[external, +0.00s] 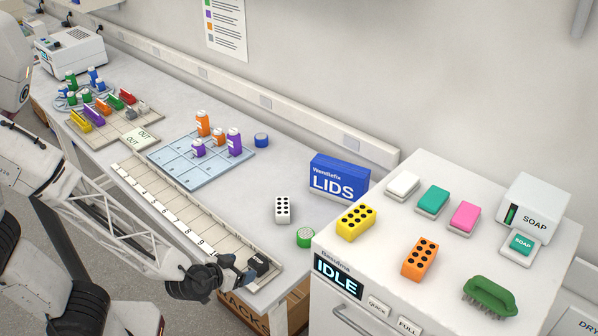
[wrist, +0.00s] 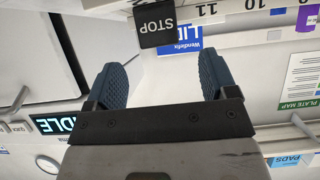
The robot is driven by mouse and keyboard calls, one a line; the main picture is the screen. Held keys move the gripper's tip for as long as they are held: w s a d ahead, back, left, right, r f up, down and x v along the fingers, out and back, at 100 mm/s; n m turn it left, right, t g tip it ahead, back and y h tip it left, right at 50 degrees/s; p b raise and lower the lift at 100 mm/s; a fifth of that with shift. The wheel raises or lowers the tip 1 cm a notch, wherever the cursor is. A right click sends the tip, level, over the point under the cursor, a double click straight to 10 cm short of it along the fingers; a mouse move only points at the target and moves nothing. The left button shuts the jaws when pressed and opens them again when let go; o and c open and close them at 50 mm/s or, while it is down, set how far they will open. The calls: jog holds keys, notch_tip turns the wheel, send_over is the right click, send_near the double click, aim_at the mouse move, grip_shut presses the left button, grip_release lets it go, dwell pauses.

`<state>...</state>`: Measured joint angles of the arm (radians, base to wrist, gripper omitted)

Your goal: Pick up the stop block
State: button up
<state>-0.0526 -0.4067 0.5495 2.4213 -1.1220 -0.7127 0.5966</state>
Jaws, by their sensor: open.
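The stop block (external: 259,263) is a small black block at the near end of the long numbered rail (external: 190,218). In the wrist view the stop block (wrist: 156,28) shows the white word STOP, beyond my fingertips and near the top edge. My gripper (external: 238,272) is beside the rail's near end, close to the block. In the wrist view my gripper (wrist: 163,70) has its two blue fingers wide apart with nothing between them. The external view does not clearly show the gap between fingers and block.
A white cabinet top (external: 385,225) with sponges, orange and yellow dotted blocks and a green brush stands to the right. A white dotted block (external: 282,209), a green cap (external: 305,237) and a blue LIDS box (external: 339,178) are nearby. A blue grid plate (external: 180,170) lies behind the rail.

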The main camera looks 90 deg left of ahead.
aim_at(254, 263)
jog(key=shift+x, duration=1.3)
jog(key=shift+x, duration=2.65)
jog(key=shift+r, duration=0.15)
jog(key=c, duration=1.2)
jog(key=shift+o, duration=0.2)
jog(key=shift+r, duration=0.2)
